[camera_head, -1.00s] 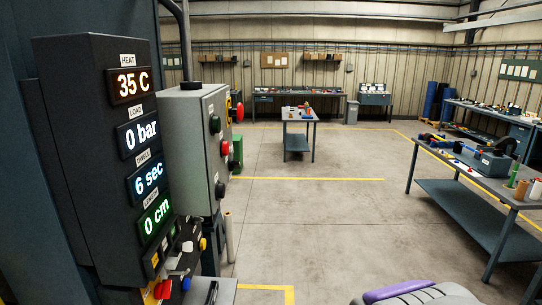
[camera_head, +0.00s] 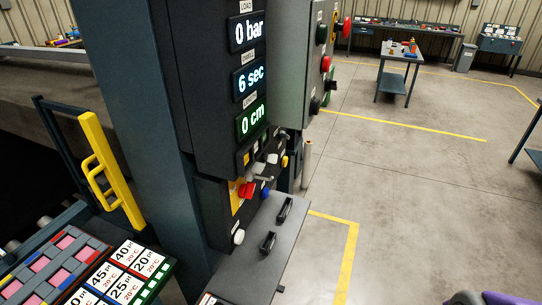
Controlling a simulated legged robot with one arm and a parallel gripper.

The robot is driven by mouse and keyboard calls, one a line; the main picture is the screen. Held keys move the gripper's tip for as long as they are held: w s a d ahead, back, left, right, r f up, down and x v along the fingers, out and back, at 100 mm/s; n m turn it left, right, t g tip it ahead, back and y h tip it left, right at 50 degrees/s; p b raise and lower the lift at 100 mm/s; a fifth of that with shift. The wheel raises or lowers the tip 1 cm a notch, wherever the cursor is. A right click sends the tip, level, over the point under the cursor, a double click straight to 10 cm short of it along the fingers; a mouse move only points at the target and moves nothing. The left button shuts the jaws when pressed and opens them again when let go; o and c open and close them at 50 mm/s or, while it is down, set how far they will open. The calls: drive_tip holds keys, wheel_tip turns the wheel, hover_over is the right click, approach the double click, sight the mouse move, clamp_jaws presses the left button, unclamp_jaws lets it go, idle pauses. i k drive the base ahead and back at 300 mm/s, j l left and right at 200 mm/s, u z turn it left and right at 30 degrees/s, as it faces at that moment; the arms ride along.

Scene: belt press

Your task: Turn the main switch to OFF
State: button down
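A dark control panel (camera_head: 215,215) stands below the black display column. A red handle (camera_head: 246,190) sits on a yellow plate (camera_head: 236,203) on this panel and looks like the main switch. Its lettering is too small to read, so I cannot tell its position. A blue knob (camera_head: 265,193), a grey lever (camera_head: 262,171), a yellow knob (camera_head: 284,162) and a white knob (camera_head: 238,237) are close around it. My gripper is not in view; only a purple and grey part of my own body shows at the bottom right.
The display column (camera_head: 215,100) reads 0 bar, 6 sec and 0 cm. A grey button box (camera_head: 290,60) stands behind it. A dark shelf with black handles (camera_head: 268,242) juts out below the panel. A yellow handle (camera_head: 110,170) is at left. The floor (camera_head: 400,190) at right is open.

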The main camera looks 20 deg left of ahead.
sight(246, 191)
drive_tip(key=u, duration=1.25)
